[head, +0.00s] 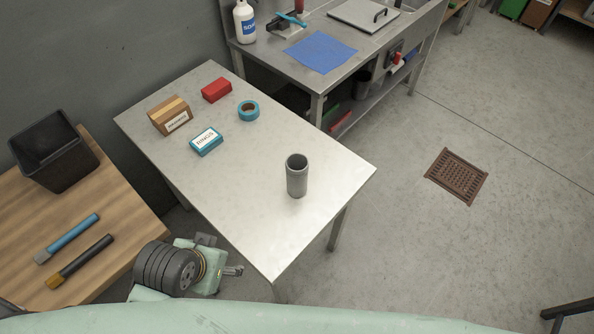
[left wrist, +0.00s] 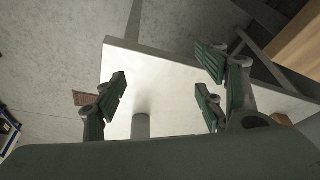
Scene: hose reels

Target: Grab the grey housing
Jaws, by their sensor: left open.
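The grey housing (head: 297,177) is an upright, hollow grey cylinder, open at the top, near the right end of the pale table (head: 260,215). It also shows in the left wrist view (left wrist: 141,126), low in the picture, beyond the fingers. My left gripper (head: 234,270) is beside the table's front left edge, below and left of the housing in the head view, apart from it. In the left wrist view its green-padded fingers (left wrist: 160,88) are spread wide with nothing between them. My right gripper is not in view.
A brown box (head: 170,116), a red box (head: 216,90), a blue labelled box (head: 206,141) and a tape roll (head: 248,110) stand farther back on the table. A wooden table (head: 115,225) holds a black bin (head: 54,152) and two tools. The tabletop around the housing is clear.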

